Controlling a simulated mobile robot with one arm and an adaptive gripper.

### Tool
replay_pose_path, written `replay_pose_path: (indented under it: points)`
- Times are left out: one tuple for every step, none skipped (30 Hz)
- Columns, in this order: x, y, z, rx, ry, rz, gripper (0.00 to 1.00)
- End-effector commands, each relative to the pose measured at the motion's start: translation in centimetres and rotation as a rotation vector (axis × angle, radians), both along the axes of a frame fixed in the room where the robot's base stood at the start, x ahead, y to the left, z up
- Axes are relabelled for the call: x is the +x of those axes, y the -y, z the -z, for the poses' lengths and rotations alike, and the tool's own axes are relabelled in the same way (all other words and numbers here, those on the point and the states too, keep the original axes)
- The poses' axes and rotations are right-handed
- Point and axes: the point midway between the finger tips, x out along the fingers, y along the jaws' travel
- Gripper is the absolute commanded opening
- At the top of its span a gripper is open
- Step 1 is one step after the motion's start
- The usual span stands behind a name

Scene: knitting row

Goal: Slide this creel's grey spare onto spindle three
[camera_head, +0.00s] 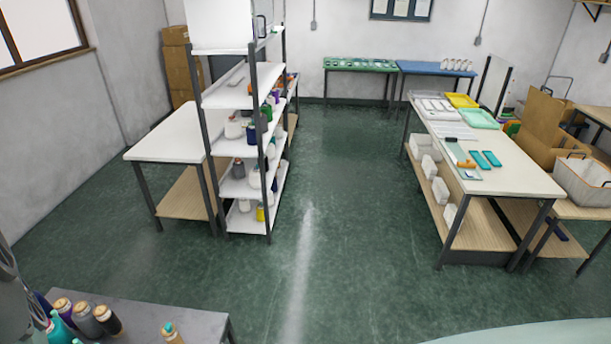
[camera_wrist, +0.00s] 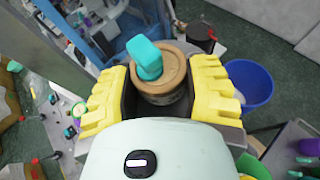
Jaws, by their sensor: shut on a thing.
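My gripper (camera_wrist: 160,98) shows in the wrist view with its two yellow ridged fingers closed on the sides of a wooden-topped spool (camera_wrist: 163,88). A teal block-shaped tip (camera_wrist: 145,60) stands up at the spool's top; whether it is a spindle's end or part of the spool I cannot tell. The spool's body is mostly hidden, and its yarn colour is unclear. In the head view, a grey spool (camera_head: 84,320) stands among several wooden-topped spools on a grey bench (camera_head: 195,322) at the bottom left. One wooden top with a teal tip (camera_head: 172,334) shows at the bench's front edge. My gripper is not visible there.
A white shelf rack (camera_head: 243,95) with bottles and spools stands beyond the bench. A long table (camera_head: 510,180) with trays stands at the right. Green floor between them is clear. A blue bucket (camera_wrist: 248,83) shows beside the fingers in the wrist view.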

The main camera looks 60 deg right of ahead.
Motion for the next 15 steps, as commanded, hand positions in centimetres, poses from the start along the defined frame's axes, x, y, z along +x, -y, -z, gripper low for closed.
replay_pose_path:
  points:
    - [0.3, 0.2, -0.7, 0.002, 0.003, 0.003, 0.07]
    - [0.3, 0.2, -0.9, 0.0, 0.003, 0.004, 0.07]
    - [0.4, 0.2, -1.3, 0.002, 0.006, 0.003, 0.07]
    - [0.4, 0.1, -1.7, 0.004, 0.007, 0.003, 0.07]
    - [0.4, 0.1, -2.0, 0.005, 0.007, 0.002, 0.07]
    - [0.4, 0.1, -2.4, 0.005, 0.007, 0.003, 0.07]
    - [0.4, 0.1, -2.6, 0.005, 0.006, 0.004, 0.07]
    - [0.4, 0.1, -2.9, 0.005, 0.006, 0.003, 0.07]
    - [0.3, 0.1, -3.2, 0.004, 0.005, 0.002, 0.07]
    - [0.3, 0.1, -3.4, 0.003, 0.005, 0.003, 0.07]
    - [0.4, 0.2, -3.6, 0.002, 0.006, 0.003, 0.07]
    - [0.4, 0.2, -4.0, 0.002, 0.008, 0.002, 0.07]
    - [0.4, 0.1, -4.3, 0.003, 0.008, 0.002, 0.07]
    - [0.3, 0.1, -4.6, 0.004, 0.007, 0.002, 0.07]
    - [0.3, 0.1, -4.9, 0.004, 0.006, 0.002, 0.07]
